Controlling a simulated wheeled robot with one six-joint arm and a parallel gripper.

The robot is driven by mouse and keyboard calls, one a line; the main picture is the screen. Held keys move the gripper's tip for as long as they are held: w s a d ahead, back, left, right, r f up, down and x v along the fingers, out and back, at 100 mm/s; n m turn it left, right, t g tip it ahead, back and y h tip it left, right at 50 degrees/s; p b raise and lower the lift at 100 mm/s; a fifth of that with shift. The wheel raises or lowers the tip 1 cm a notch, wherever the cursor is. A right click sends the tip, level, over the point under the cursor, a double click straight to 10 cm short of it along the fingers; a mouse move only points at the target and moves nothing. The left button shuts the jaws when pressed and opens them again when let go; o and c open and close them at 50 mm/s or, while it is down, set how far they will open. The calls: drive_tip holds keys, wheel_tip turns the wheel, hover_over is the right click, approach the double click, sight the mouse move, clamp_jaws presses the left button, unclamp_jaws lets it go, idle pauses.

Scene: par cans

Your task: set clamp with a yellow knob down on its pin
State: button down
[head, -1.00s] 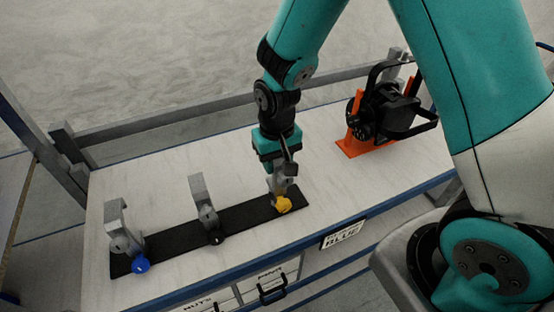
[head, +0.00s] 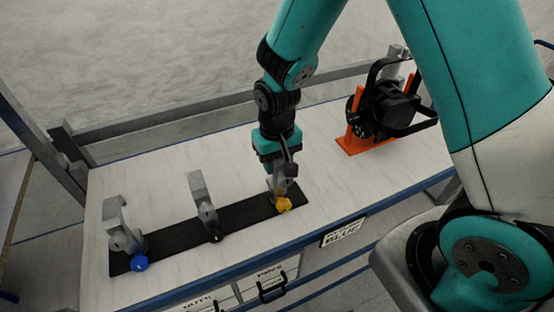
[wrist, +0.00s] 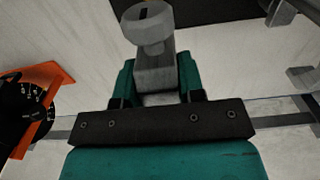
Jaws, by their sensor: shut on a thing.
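The clamp with the yellow knob (head: 284,204) is at the right end of the black strip (head: 250,210). My gripper (head: 279,177) is above it, pointing down, shut on the clamp's grey body. In the wrist view the grey clamp (wrist: 152,50) stands between the teal fingers of my gripper (wrist: 160,80). The yellow knob does not show clearly there. The pin is hidden under the clamp, and I cannot tell whether the clamp touches the strip.
A clamp with a black knob (head: 204,205) stands mid-strip and one with a blue knob (head: 124,235) at the left end. A black lamp on an orange stand (head: 385,110) is at the back right. The pale bench top (head: 150,180) is clear behind the strip.

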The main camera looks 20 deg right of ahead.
drive_tip(key=shift+f+b, duration=0.6)
drive_tip(key=shift+f, duration=0.3)
drive_tip(key=shift+c, duration=0.4)
unclamp_jaws()
drive_tip(key=shift+r, duration=0.15)
idle(0.3)
drive_tip(key=shift+r+p, duration=4.6)
drive_tip(key=shift+r, duration=0.8)
